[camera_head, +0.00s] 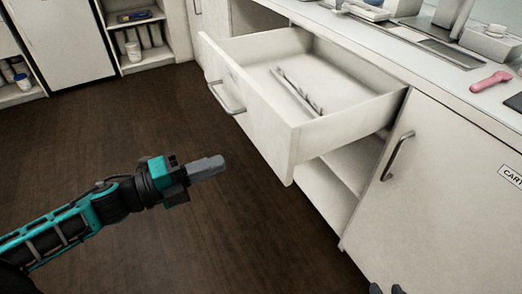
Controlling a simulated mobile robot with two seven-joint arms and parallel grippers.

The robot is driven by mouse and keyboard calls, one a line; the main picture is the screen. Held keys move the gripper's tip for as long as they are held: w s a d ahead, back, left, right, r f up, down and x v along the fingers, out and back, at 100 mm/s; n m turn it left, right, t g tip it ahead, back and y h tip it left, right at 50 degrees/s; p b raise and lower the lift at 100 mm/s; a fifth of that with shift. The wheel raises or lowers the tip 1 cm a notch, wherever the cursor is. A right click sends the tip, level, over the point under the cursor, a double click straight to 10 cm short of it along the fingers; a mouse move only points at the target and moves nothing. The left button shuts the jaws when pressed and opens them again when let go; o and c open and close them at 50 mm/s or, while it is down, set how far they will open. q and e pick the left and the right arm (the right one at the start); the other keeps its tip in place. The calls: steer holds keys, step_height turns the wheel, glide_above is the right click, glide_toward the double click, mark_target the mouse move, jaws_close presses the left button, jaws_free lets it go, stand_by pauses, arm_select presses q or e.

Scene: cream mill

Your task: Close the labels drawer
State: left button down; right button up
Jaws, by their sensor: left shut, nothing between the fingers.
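A white drawer (266,113) is pulled far out of the counter cabinet at the upper middle. I take it to be the labels drawer; no readable label shows on its front. Its metal bar handle (226,98) is on the front panel, which faces left. A few thin, long items (296,90) lie inside. My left gripper (219,162) is shut and empty, over the floor to the left of and below the drawer front, apart from it. A small dark part at the bottom right edge appears to be my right gripper (387,289); most of it is cut off.
A cabinet door (435,170) with a bar handle and a partly cut-off "CART" label is right of the drawer. An open shelf (330,205) shows below it. The countertop holds a pink item (490,82). The floor at left is clear.

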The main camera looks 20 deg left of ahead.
mark_target(274, 143)
arm_select(q)
steer(key=b+x, duration=0.1)
steer(key=x, duration=0.9)
steer(key=shift+a, duration=0.15)
steer(key=shift+w+d, duration=0.4)
steer(key=shift+w, duration=0.05)
steer(key=shift+d, duration=0.1)
